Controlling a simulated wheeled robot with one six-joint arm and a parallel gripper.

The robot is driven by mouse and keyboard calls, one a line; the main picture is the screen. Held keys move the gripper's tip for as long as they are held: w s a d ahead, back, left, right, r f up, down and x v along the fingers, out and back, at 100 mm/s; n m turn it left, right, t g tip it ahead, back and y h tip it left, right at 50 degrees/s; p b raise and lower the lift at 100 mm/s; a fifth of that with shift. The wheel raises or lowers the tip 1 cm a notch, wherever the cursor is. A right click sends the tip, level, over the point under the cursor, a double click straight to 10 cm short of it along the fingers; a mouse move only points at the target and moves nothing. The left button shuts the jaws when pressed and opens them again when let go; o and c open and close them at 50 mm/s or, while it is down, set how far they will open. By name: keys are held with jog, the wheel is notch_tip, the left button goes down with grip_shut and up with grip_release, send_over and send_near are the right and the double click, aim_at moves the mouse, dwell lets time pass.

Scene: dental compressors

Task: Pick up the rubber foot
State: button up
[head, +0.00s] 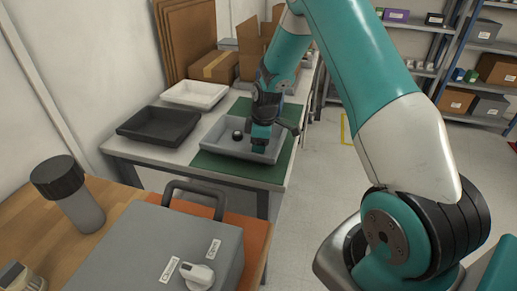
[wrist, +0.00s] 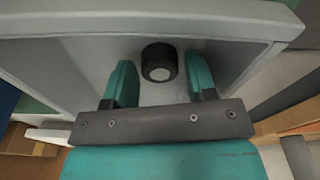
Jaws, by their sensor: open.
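The rubber foot (wrist: 160,62) is a short black cylinder with a pale round centre. In the wrist view it lies in the grey tray (wrist: 110,22), just beyond and between my fingertips. In the head view the foot (head: 238,136) shows as a small dark piece in the grey tray (head: 212,141). My gripper (wrist: 158,85) has two teal fingers standing apart, with nothing between them. In the head view my gripper (head: 259,146) is over the right part of that tray, to the right of the foot.
The grey tray stands on a green mat (head: 208,167). A black tray (head: 158,125) and a white tray (head: 195,95) are to its left. Cardboard boxes (head: 214,66) stand behind. A grey case (head: 150,250) and a dark-capped cylinder (head: 70,192) are in front.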

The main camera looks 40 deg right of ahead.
jog(key=shift+f, duration=0.25)
jog(key=c, duration=0.7)
jog(key=shift+r, duration=0.1)
